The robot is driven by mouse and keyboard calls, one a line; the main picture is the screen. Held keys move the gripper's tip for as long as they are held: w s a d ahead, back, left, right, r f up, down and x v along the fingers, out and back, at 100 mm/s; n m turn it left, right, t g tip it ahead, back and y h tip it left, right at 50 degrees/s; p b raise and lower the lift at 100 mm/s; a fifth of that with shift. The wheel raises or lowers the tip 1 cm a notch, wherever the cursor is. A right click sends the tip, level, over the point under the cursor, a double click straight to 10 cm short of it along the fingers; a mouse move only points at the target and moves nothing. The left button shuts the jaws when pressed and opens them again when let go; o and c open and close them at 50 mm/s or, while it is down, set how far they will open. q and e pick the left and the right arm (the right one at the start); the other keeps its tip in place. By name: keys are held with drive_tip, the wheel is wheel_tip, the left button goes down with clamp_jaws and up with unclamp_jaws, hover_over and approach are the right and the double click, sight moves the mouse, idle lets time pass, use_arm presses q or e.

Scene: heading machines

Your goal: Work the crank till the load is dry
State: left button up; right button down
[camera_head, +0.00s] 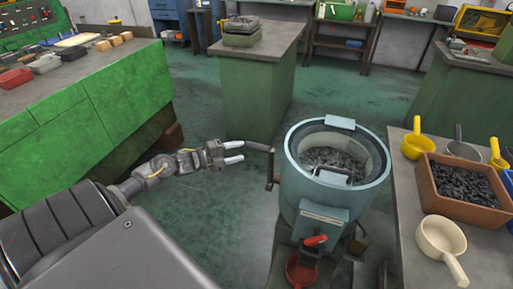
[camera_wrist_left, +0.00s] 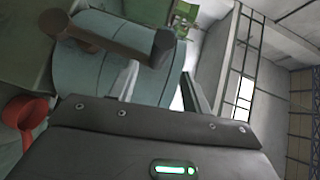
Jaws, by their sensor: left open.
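The blue-grey drum machine (camera_head: 315,200) stands right of centre in the head view, with a dark loose load (camera_head: 335,160) inside its open top. Its crank (camera_head: 271,172) is on the left side, and the dark crank handle (camera_head: 259,147) points left. My left gripper (camera_head: 236,152) is open and empty, its fingertips close to the handle's free end. My right gripper is not in view.
A red lever (camera_head: 315,240) and red bucket (camera_head: 300,272) are at the drum's lower front. The right-hand table (camera_head: 420,200) holds a brown bin (camera_head: 452,205) of dark pieces and several scoops. A green bench (camera_head: 100,100) stands left, a green cabinet (camera_head: 250,95) behind.

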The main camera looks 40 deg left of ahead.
sight(252, 148)
use_arm(q)
drive_tip(key=x, duration=0.8)
drive_tip(key=shift+w+p, duration=0.15)
drive_tip(key=shift+p, duration=0.25)
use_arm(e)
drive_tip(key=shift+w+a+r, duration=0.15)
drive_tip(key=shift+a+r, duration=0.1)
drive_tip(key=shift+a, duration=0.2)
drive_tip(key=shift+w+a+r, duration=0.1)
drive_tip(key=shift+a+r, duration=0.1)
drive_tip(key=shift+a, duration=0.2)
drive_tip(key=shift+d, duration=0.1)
use_arm(q)
drive_tip(key=shift+c, duration=0.8)
clamp_jaws()
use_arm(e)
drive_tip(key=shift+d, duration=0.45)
